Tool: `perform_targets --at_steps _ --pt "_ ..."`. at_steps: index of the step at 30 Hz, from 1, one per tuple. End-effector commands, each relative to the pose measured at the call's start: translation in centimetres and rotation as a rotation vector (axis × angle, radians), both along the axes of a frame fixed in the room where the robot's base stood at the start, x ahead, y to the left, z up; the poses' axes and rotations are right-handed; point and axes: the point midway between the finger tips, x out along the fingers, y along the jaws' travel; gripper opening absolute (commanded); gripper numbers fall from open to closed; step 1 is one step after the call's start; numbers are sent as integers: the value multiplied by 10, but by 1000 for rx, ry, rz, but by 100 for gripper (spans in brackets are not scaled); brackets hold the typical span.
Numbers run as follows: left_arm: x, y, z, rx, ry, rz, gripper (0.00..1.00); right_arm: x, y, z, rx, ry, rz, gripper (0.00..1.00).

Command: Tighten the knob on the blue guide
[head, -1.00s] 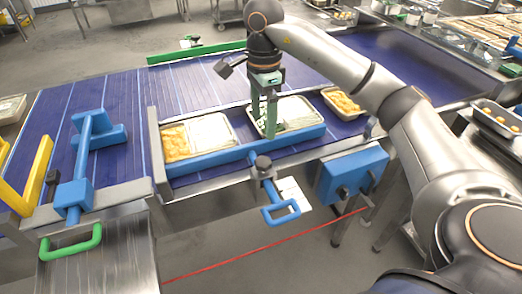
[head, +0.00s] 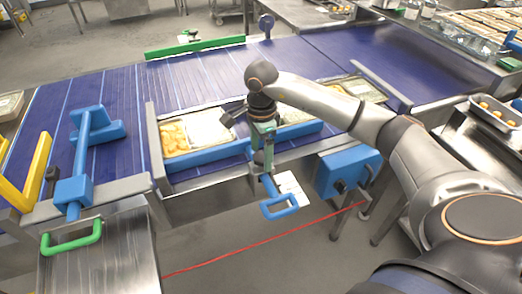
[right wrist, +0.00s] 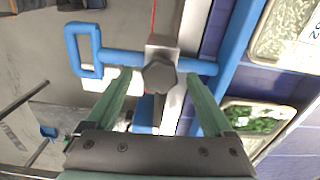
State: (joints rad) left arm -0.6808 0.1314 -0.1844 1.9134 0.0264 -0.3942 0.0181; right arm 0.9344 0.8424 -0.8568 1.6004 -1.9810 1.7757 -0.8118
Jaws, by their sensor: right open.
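The blue guide (head: 210,155) runs along the front of the trays on the conveyor. Its blue rod with a loop handle (head: 270,188) sticks out over the conveyor's front edge. In the right wrist view the dark knob (right wrist: 160,77) sits on a metal block on this rod (right wrist: 120,57). My right gripper (head: 267,167) points down over the knob and hides it in the head view. In the right wrist view its green fingers (right wrist: 160,72) are open, one on each side of the knob, with visible gaps. My left gripper is not in view.
A tray with orange food (head: 175,138) stands behind the guide, with more trays farther right. A blue box (head: 347,172) hangs on the conveyor front, right of the handle.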

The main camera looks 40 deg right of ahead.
Motion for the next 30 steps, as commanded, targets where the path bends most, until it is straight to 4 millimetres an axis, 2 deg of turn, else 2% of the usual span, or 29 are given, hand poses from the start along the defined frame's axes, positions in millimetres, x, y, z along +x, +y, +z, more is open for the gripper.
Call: perform_targets --at_steps 4,26,30 --pt "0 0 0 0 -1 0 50 0 0 0 0 0 0 85" --pt "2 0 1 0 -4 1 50 0 0 1 1 0 0 3" --pt "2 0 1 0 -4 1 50 0 0 1 1 0 -2 1"
